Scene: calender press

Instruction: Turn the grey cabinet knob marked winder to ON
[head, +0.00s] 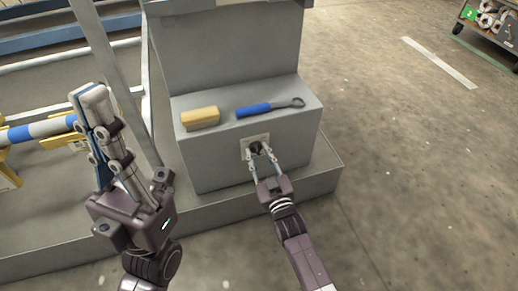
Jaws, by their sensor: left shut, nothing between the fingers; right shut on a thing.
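The grey cabinet (220,158) stands in the middle of the head view. On its front face is a small pale plate (246,141) with a dark round knob (256,147) on it. My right gripper (256,155) is shut on this knob, its fingers on either side. The marking on the plate and the knob's setting are too small to read. My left gripper (90,95) is raised at the left, shut and empty, well away from the cabinet.
A yellow block (200,117) and a blue-handled tool (254,109) lie on the cabinet's ledge. A grey plinth (318,178) juts out below. A metal frame post (110,60) and a blue-white roller (48,128) are at the left. The floor at right is clear up to a cart (490,22).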

